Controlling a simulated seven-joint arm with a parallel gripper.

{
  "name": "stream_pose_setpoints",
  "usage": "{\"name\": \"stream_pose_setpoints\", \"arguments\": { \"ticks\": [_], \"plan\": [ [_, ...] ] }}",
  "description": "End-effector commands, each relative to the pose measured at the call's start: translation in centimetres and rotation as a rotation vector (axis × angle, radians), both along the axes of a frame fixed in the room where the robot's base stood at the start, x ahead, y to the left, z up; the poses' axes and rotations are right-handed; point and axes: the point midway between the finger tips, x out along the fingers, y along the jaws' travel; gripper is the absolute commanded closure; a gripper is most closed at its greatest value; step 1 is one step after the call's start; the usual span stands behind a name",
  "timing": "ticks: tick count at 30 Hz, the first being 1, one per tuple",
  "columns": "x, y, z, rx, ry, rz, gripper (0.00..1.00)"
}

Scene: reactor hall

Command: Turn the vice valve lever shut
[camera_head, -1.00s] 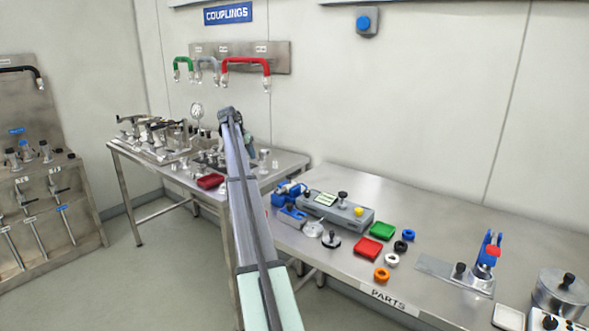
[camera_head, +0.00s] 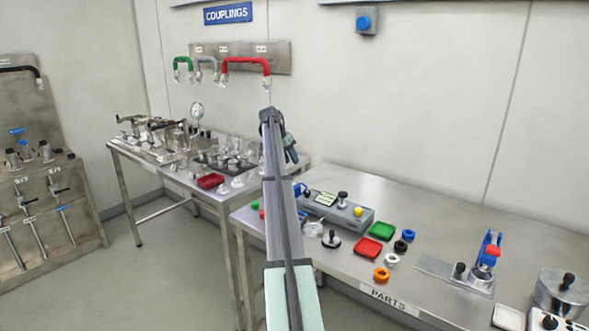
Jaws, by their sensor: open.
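My gripper (camera_head: 291,152) shows small and dark at the far end of my raised arm, above the back left of the parts table. It is open, and nothing shows in it. A small blue fixture (camera_head: 299,189), which looks like a vice, stands on the table below it, mostly hidden behind my arm. I cannot make out a valve or its lever there. The gripper appears apart from the fixture. At the right, a blue upright device with a red part (camera_head: 491,250) stands on a metal plate; I cannot tell whether it is a valve.
A grey box (camera_head: 343,213) with a display, red (camera_head: 368,247) and green (camera_head: 382,230) trays and several rings lie on the parts table (camera_head: 440,225). A pot (camera_head: 561,294) stands at right. The left bench (camera_head: 150,171) is crowded. Hoses (camera_head: 246,67) hang on the wall.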

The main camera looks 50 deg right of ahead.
Motion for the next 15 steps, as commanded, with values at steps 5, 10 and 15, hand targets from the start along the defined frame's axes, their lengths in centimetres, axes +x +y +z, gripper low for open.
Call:
{"name": "stream_pose_setpoints", "arguments": {
  "ticks": [5,10,15],
  "plan": [
    [-0.5,-1.0,-2.6,0.001,0.000,0.001,0.59],
    [-0.8,-1.7,-4.1,-0.001,-0.001,0.001,0.59],
    [-0.9,-2.0,-4.8,0.000,-0.001,0.001,0.59]
  ]
}}
